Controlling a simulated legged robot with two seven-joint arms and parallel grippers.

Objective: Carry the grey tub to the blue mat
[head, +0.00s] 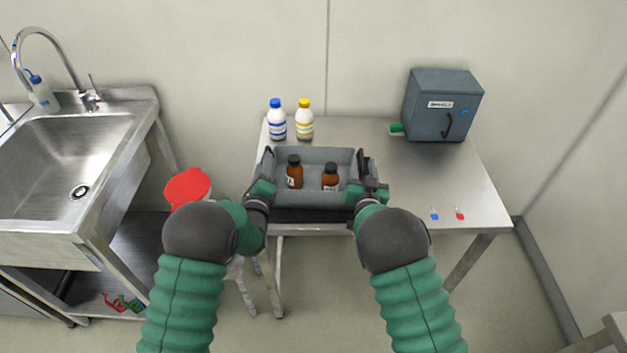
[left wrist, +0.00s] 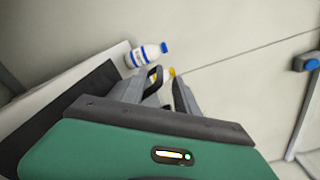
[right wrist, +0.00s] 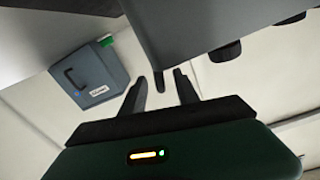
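The grey tub (head: 318,195) sits at the front left of the steel table, with two brown bottles (head: 294,172) (head: 330,178) with black caps standing inside. My left gripper (head: 264,180) is at the tub's left end. In the left wrist view its fingers (left wrist: 160,88) are apart, with a dark handle loop between them. My right gripper (head: 370,180) is at the tub's right end. In the right wrist view its fingers (right wrist: 160,78) are apart, with a thin handle end between them and the tub wall (right wrist: 200,30) close by. No blue mat is visible.
A dark strip (head: 300,215) lies under the tub at the table's front edge. Blue-capped (head: 277,120) and yellow-capped (head: 304,119) bottles stand behind. A grey box (head: 440,105) stands back right. The table's right middle is clear.

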